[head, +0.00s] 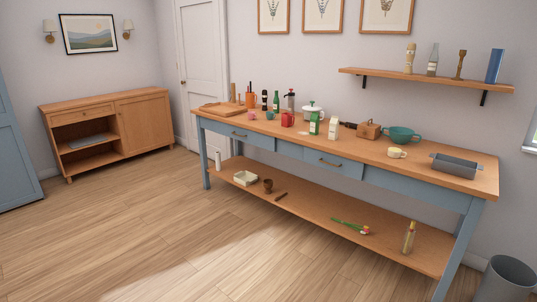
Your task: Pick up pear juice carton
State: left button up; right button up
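Two carton-like containers stand upright near the middle of the long table (440,182) in the head view. One is a green container with a pale label (314,124). The other, just right of it, is a white carton (334,128). The print is too small to read, so I cannot tell which one is the pear juice carton. Neither of my grippers is in view.
A red item (287,119), white pot (313,112), wooden box (368,130) and teal bowl (401,135) stand around the cartons. A grey bin (508,278) stands at lower right. The floor in front is clear.

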aim_at(334, 124)
jog(key=i+j+z, duration=0.1)
jog(key=i, duration=0.4)
jog(key=i+j+z, duration=0.1)
jog(key=i, duration=0.4)
jog(key=i+j+z, duration=0.1)
jog(key=i, duration=0.45)
jog(key=i+j+z, duration=0.1)
jog(key=i+j, duration=0.2)
jog(key=i, duration=0.15)
jog(key=i+j+z, duration=0.1)
jog(key=i+j, duration=0.15)
jog(key=i, duration=0.25)
jog(key=i+j+z, duration=0.35)
jog(key=i+j, duration=0.05)
jog(key=i, duration=0.15)
